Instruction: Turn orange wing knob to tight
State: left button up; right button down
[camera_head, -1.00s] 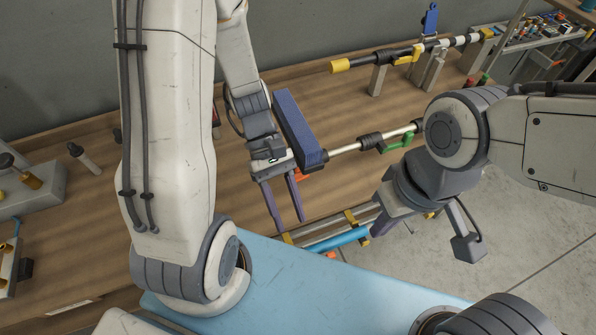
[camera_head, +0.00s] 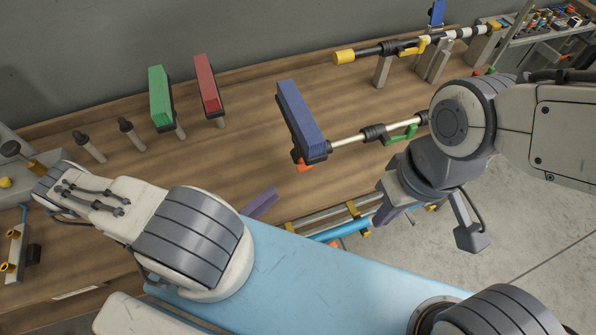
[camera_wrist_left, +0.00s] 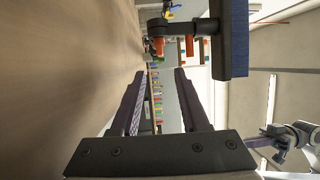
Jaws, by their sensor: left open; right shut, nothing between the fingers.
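An orange part that looks like the wing knob (camera_head: 304,165) shows under the near end of the blue-padded head (camera_head: 301,112). The head and the dark collar hide most of it. In the left wrist view orange pieces (camera_wrist_left: 158,46) show beside the blue-padded head (camera_wrist_left: 234,40), ahead of the fingers. My left gripper (camera_wrist_left: 159,76) is open and empty, apart from the knob. In the head view only a purple finger (camera_head: 260,203) of it shows, in front of the knob and to its left. My right gripper (camera_head: 385,215) is shut and empty, to the right of the knob.
A silver rod with a green lever (camera_head: 401,133) runs right from the blue-padded head. Green (camera_head: 161,96) and red (camera_head: 208,84) padded pieces stand on the wooden bench behind. A yellow-tipped dark rod (camera_head: 388,50) lies on supports at the back. The bench middle is clear.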

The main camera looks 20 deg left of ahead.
aim_at(300, 172)
pick_arm(q)
jog(key=shift+p+x, duration=0.65)
jog(key=shift+x, duration=0.75)
jog(key=shift+p+x, duration=1.05)
jog(key=shift+x, duration=1.65)
jog(key=shift+p+x, duration=0.35)
jog(key=shift+x, duration=0.75)
jog(key=shift+w+a, duration=0.1)
grip_shut()
